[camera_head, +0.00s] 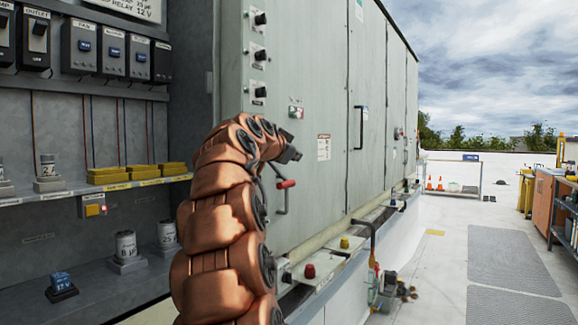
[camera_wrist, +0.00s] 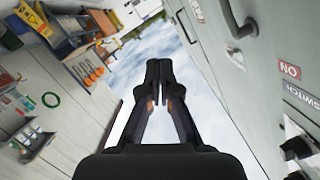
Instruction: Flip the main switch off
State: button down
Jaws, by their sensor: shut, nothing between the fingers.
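My gripper (camera_head: 291,154) is at the end of the copper-coloured arm, in front of the grey-green cabinet (camera_head: 325,60). Its black fingers (camera_wrist: 165,85) are together and empty in the wrist view. A lever with a red grip (camera_head: 286,184) shows just below the gripper; part of it is hidden by my arm.
Black rotary knobs (camera_head: 259,55) line the cabinet's upper left. Switch boxes (camera_head: 112,50) and a shelf with yellow blocks (camera_head: 108,175) are at left. A pipe with a valve (camera_head: 376,270) stands low at the cabinet's foot. The roof floor at right has grey mats (camera_head: 510,260).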

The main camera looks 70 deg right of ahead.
aim_at(287, 183)
jog(key=f+m+b, duration=0.1)
jog(key=f+b, duration=0.1)
jog(key=b, duration=0.1)
jog(key=w+f+m+b, duration=0.1)
jog(key=b, duration=0.2)
jog(key=f+m+t+b, duration=0.1)
jog(key=f+b, duration=0.1)
jog(key=b, duration=0.1)
jog(key=shift+w+f+h, duration=0.15)
jog(key=shift+f+h, duration=0.15)
jog(key=shift+f, duration=0.05)
jog(key=shift+w+d+f+m+b, duration=0.1)
jog(key=shift+w+f+m+b, duration=0.3)
jog(key=shift+b, duration=0.65)
jog(key=shift+w+d+f+m+b, duration=0.1)
jog(key=shift+f+m+b, duration=0.3)
jog(key=shift+f+b, duration=0.5)
jog(key=shift+w+r+t, duration=0.15)
jog(key=shift+r+t, duration=0.05)
jog(key=shift+t, duration=0.1)
jog(key=shift+a+f+b, duration=0.1)
jog(key=shift+f+b, duration=0.05)
jog(key=shift+b, duration=0.2)
